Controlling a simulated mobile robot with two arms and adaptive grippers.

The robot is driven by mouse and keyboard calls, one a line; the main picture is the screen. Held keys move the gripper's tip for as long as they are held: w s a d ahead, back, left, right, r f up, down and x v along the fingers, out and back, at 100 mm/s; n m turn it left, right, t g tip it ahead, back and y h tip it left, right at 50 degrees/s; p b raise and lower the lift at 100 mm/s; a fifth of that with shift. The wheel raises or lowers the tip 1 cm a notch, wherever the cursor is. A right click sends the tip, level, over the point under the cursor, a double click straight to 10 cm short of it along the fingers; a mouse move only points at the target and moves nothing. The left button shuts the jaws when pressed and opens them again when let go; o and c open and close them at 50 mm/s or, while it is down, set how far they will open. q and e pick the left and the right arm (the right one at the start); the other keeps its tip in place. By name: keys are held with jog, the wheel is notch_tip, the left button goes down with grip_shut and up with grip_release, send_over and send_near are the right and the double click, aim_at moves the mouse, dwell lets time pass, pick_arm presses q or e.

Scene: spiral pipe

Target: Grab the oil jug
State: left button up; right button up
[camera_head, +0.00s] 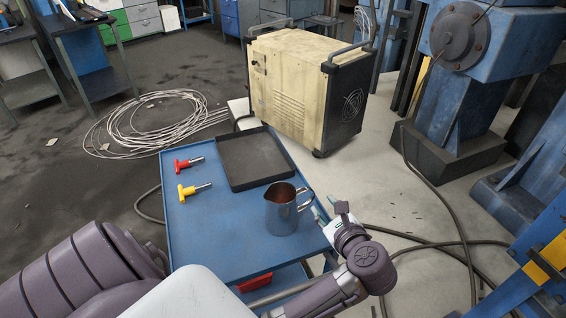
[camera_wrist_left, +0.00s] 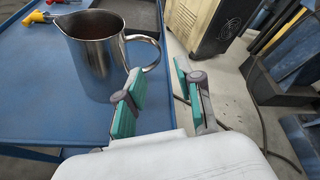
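The oil jug (camera_head: 281,212) is a shiny metal pitcher with brown contents, standing upright near the right edge of the blue cart top. Its loop handle points right in the head view. The jug also shows in the left wrist view (camera_wrist_left: 95,50), with its handle (camera_wrist_left: 158,52) just beyond my fingertips. My left gripper (camera_head: 327,208) is open and empty at the jug's handle side, its teal finger pads apart. In the wrist view the gripper gap (camera_wrist_left: 158,78) looks clear of the handle. My right gripper is not in view.
The blue cart (camera_head: 225,240) also carries a black tray (camera_head: 235,186), a red-handled tool (camera_head: 183,165) and a yellow-handled tool (camera_head: 187,192). A beige machine (camera_head: 285,85) stands behind. Blue machinery (camera_head: 455,95) and floor cables lie right; coiled cable (camera_head: 150,120) lies left.

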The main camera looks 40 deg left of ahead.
aim_at(313, 193)
pick_arm(q)
jog(key=x, duration=0.5)
jog(key=p+x, duration=0.1)
jog(key=x, duration=0.1)
jog(key=p+x, duration=0.1)
jog(key=shift+w+a+r, duration=0.1)
jog(key=shift+a+r, duration=0.05)
jog(key=shift+a, duration=0.25)
jog(key=shift+w+a, duration=0.15)
jog(key=shift+a, duration=0.1)
jog(key=shift+f, duration=0.25)
grip_shut()
